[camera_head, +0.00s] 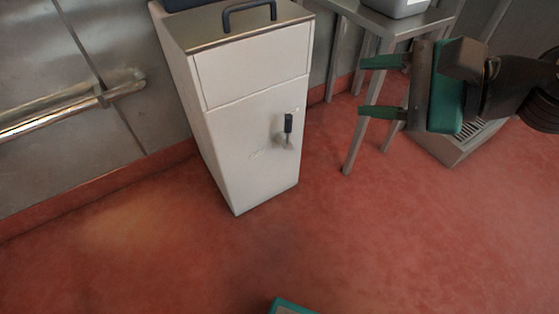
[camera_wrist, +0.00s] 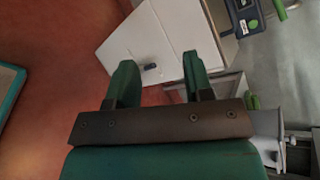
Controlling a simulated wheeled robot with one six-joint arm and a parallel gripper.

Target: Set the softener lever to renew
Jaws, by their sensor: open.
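The softener is a tall white cabinet (camera_head: 250,140) with a metal top and a dark handle, standing on the red floor near the wall. Its lever (camera_head: 288,123) is a small dark handle on a light mount on the front face, standing roughly upright. My gripper (camera_head: 374,87) has green fingers, is open and empty, and is to the right of the cabinet, apart from it. In the wrist view the lever (camera_wrist: 150,67) shows between the two open fingers (camera_wrist: 155,75), some distance beyond them. Any markings by the lever are too small to read.
A metal table (camera_head: 400,22) with legs stands right of the cabinet, behind my gripper. A grated floor box (camera_head: 455,145) lies below it. A rail (camera_head: 75,108) runs along the left wall. A teal-edged object (camera_head: 288,307) is at the bottom. The floor before the cabinet is clear.

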